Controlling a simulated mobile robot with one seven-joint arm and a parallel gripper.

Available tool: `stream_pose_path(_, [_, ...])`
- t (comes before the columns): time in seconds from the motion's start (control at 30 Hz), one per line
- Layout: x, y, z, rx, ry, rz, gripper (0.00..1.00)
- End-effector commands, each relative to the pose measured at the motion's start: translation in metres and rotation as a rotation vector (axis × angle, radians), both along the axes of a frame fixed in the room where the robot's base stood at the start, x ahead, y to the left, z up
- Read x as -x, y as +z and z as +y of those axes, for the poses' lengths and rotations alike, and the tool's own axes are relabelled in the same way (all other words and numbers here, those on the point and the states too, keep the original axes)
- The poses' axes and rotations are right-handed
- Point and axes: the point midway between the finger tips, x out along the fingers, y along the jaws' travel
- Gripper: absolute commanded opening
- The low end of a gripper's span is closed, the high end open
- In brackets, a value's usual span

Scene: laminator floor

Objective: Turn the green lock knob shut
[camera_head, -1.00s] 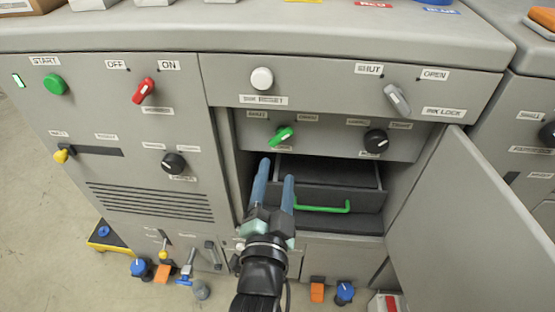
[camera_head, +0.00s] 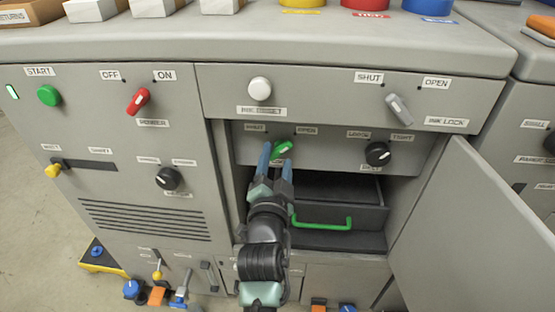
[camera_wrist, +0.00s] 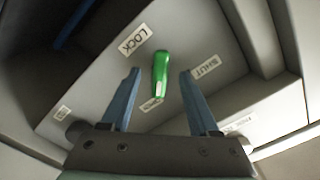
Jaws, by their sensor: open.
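The green lock knob (camera_head: 282,149) is on the recessed panel behind the open door, its handle tilted to the upper right, toward the OPEN label (camera_head: 307,131); the SHUT label (camera_head: 256,127) is to its upper left. My gripper (camera_head: 276,157) is open in front of it, and its blue fingers hide part of the panel below. In the wrist view the green knob (camera_wrist: 160,72) shows in the gap between my two fingers (camera_wrist: 160,75), with space on both sides. A LOCK label (camera_wrist: 133,41) and a SHUT label (camera_wrist: 205,70) flank it.
A black knob (camera_head: 377,153) is right of the green one. Below is a drawer with a green handle (camera_head: 322,222). The open door (camera_head: 480,215) bounds the recess on the right. Above are a white button (camera_head: 260,89) and a grey ink lock knob (camera_head: 399,108).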

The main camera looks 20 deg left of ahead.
Motion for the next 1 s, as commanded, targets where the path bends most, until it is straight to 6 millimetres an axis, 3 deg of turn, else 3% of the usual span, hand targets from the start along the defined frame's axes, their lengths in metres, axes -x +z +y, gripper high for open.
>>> stream_pose_path(0.2, [-0.0114, 0.0001, 0.0036, -0.001, 0.0, 0.0, 0.61])
stream_pose_path(0.47, [-0.0119, 0.0003, 0.0035, -0.001, 0.0, 0.0, 0.61])
stream_pose_path(0.8, [-0.0117, 0.0004, 0.0034, -0.001, 0.0, 0.0, 0.02])
stream_pose_path(1.0, [-0.0116, 0.0003, 0.0033, 0.0, 0.0, 0.0, 0.0])
